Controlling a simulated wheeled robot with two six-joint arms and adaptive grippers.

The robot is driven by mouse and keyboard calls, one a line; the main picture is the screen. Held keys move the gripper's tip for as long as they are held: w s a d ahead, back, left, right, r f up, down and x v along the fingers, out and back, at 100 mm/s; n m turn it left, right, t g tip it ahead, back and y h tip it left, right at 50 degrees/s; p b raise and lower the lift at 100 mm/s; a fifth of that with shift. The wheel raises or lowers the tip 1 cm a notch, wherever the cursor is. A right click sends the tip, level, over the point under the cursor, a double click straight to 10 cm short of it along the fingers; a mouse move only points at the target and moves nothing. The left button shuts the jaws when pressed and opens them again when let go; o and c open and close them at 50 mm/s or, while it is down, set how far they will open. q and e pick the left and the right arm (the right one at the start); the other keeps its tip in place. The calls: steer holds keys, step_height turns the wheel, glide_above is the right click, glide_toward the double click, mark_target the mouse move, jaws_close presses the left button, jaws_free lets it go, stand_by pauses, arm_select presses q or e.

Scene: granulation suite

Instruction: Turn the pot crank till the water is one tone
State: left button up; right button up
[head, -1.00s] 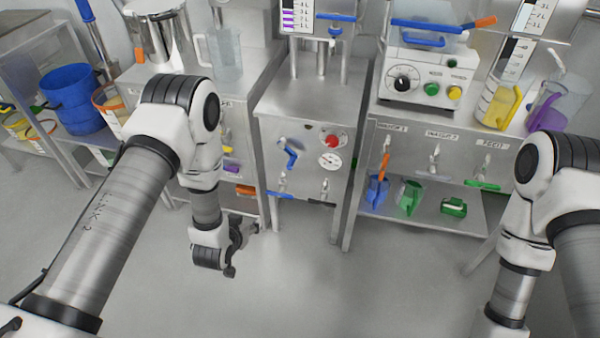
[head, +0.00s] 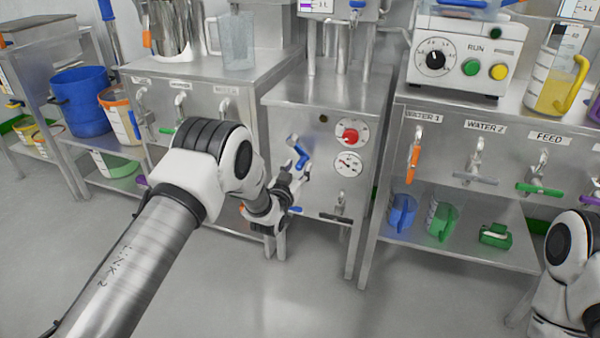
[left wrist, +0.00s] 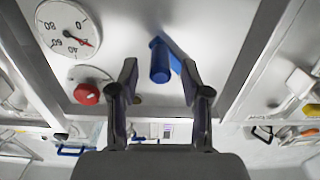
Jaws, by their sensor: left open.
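The blue crank (head: 301,158) sticks out from the front panel of the middle steel cabinet (head: 320,95). My left gripper (head: 297,178) is open, just below and in front of the crank. In the left wrist view, the crank's blue grip (left wrist: 160,62) appears between the two spread fingers (left wrist: 159,75), and its arm runs behind the right finger. I cannot tell whether a finger touches it. A vessel with a purple-marked scale (head: 318,7) above this cabinet is cut off, so its water's tone cannot be judged. My right gripper is out of view.
A red knob (head: 349,134) and a round gauge (head: 348,164) sit right of the crank. A small tap (head: 340,203) is below. The right bench has labelled taps and a shelf with a blue jug (head: 402,211). The floor in front is clear.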

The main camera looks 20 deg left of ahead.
arm_select(q)
steer(key=shift+w, duration=1)
jaws_close()
